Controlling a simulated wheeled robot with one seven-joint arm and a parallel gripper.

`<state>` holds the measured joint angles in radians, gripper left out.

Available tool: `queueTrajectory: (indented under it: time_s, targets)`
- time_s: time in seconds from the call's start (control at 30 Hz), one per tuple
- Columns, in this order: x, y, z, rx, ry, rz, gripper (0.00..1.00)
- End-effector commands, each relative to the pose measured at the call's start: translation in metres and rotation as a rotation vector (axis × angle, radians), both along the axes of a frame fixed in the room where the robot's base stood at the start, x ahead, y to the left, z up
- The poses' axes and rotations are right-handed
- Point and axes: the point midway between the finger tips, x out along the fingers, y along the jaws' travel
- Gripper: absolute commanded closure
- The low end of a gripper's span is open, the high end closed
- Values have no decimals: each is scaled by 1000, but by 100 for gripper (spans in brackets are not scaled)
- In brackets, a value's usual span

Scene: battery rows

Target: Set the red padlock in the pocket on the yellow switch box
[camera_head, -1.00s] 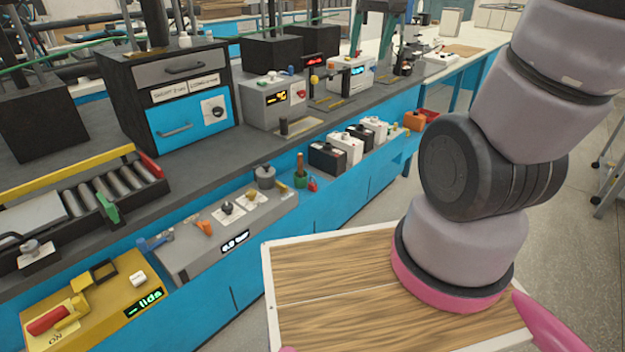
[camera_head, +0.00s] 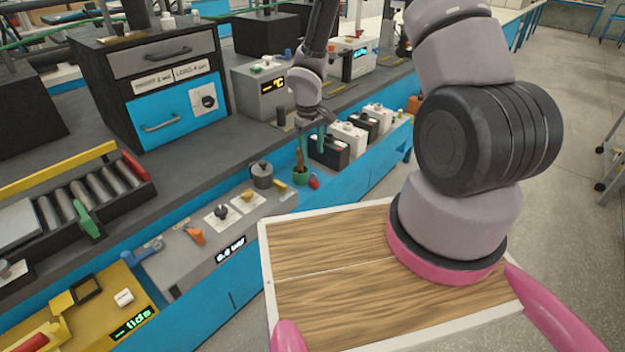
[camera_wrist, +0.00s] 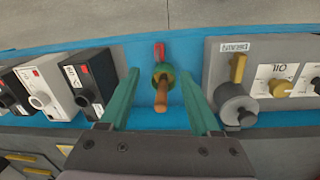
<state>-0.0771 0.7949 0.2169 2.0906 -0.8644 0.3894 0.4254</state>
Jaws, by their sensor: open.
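The red padlock (camera_head: 314,183) sits on the blue ledge beside a green pot with a brown-handled tool. In the wrist view the padlock (camera_wrist: 159,50) shows just beyond the green pot, between the fingertips' lines. My gripper (camera_head: 311,138) is open and empty, pointing down above and behind the pot. In the wrist view its teal fingers (camera_wrist: 160,82) stand either side of the pot and handle. The yellow switch box (camera_head: 95,322) is at the bottom left, partly cut off. A dark-framed opening (camera_head: 88,290) on it may be the pocket; its inside is unclear.
The green pot (camera_head: 301,177) stands very near the padlock. Black and white batteries (camera_head: 328,153) line the ledge to the right. A grey panel with knobs (camera_head: 190,252) lies between the pot and the switch box. A wood-topped tray (camera_head: 330,290) is in front.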

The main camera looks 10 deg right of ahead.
Motion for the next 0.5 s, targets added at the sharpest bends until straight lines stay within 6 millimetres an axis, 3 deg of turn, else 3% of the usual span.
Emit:
queueTrajectory:
  time_s: [0.3, 0.5]
  targets:
    - [-1, -1, -47, 2, 8, 10, 36]
    - [1, -3, -63, 3, 5, 9, 36]
